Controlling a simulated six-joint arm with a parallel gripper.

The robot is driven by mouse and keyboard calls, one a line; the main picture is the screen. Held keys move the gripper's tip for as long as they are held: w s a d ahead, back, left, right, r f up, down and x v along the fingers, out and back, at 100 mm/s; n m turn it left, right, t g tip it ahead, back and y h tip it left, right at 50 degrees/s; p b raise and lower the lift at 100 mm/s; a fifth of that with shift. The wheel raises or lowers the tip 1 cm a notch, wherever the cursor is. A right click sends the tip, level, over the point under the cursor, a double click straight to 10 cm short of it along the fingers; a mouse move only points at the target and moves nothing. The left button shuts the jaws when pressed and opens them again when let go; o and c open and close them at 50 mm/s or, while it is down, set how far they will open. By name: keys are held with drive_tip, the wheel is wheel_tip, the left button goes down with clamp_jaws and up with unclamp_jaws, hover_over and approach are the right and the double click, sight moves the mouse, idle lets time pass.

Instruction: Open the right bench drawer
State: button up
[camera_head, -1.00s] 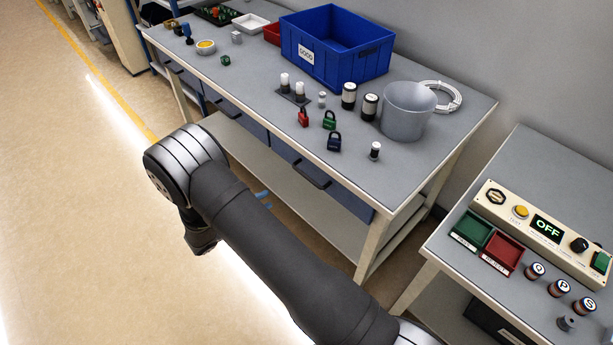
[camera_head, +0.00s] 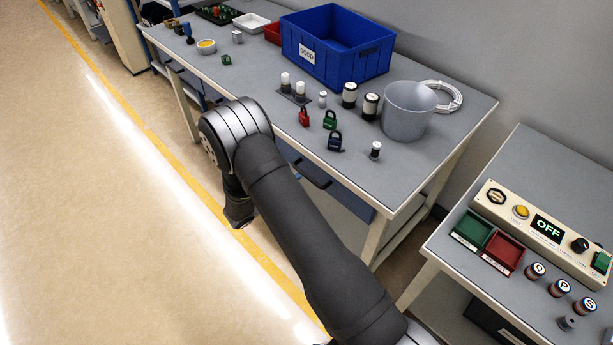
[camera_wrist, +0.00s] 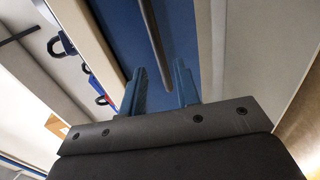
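The right bench drawer (camera_head: 348,198) has a blue front under the near edge of the grey bench and looks closed. Its dark bar handle (camera_head: 314,177) shows beside my arm, which hides the drawer's left part. In the wrist view, the blue drawer front (camera_wrist: 178,25) is ahead, with the dark handle (camera_wrist: 153,40) running lengthwise. My gripper (camera_wrist: 160,80) is open, with its two blue-grey fingers apart. The handle's lower end appears in the gap between them. I cannot tell whether the fingers reach around it.
On the bench top (camera_head: 270,100) stand a blue bin (camera_head: 335,50), a grey bucket (camera_head: 407,112) and several padlocks near the front edge. A second bench with a control panel (camera_head: 545,230) stands at the right. The floor at the left is clear.

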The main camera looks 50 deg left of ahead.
sight(306, 175)
drive_tip(key=x, duration=0.6)
drive_tip(key=shift+c, duration=0.3)
clamp_jaws()
